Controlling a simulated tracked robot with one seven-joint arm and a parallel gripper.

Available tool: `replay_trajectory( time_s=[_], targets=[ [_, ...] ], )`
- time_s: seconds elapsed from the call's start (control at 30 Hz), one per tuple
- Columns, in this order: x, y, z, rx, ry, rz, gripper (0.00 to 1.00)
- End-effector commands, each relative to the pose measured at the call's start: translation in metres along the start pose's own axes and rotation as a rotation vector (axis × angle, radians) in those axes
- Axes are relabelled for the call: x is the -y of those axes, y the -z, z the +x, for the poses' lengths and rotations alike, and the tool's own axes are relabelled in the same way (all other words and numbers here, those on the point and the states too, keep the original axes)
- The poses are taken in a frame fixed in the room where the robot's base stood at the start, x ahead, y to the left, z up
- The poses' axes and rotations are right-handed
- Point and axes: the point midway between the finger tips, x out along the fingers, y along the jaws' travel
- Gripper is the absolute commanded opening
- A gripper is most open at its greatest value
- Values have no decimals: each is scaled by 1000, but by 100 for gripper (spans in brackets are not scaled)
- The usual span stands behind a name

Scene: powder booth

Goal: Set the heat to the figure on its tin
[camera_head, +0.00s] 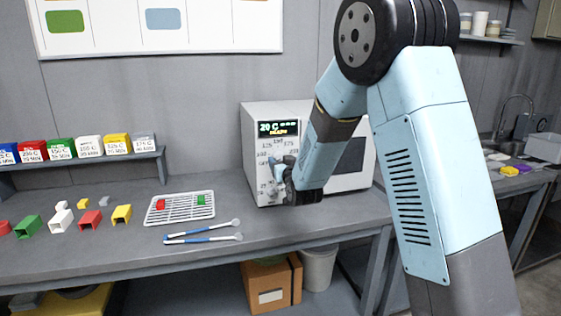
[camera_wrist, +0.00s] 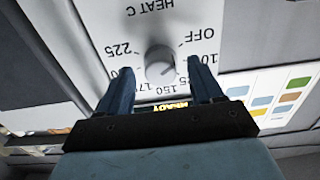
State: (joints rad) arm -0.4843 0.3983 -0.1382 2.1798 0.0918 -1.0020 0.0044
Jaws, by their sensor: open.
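The white oven (camera_head: 258,118) stands on the bench, its display reading 20 C above a yellow line. Its heat knob (camera_wrist: 160,62) is grey and round in the wrist view, where the panel is upside down. HEAT C, OFF, 225 and 150 are legible around it; where the pointer stands is unclear. My gripper (camera_head: 280,170) is at the oven's control panel. In the wrist view its open fingers (camera_wrist: 160,80) stand either side of the knob, apparently not gripping it. Coloured tins stand on the left shelf, including red (camera_head: 32,150), green (camera_head: 61,148), white (camera_head: 89,146) and yellow (camera_head: 117,144); their small labels are hard to read.
A wire rack (camera_head: 180,214) holds a red piece (camera_head: 161,204) and a green piece (camera_head: 201,200). Several coloured hollow pieces (camera_head: 90,220) lie at left. The bench in front of the oven is clear.

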Motion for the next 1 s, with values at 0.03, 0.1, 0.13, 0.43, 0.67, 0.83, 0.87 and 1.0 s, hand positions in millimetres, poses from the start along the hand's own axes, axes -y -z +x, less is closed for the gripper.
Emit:
replay_trajectory(
  time_s=[0.03, 0.1, 0.13, 0.43, 0.67, 0.83, 0.87, 1.0],
  targets=[
    [0, 0, 6, 0, 0, 0, 66],
    [0, -1, 12, 1, 0, 0, 66],
    [0, 0, 14, 0, 0, 0, 66],
    [0, 0, 19, 0, 0, 0, 66],
    [1, 0, 19, 0, 1, 0, 53],
    [1, 0, 19, 0, 1, 0, 37],
    [1, 0, 19, 0, 1, 0, 34],
    [1, 0, 19, 0, 1, 0, 21]
  ],
)
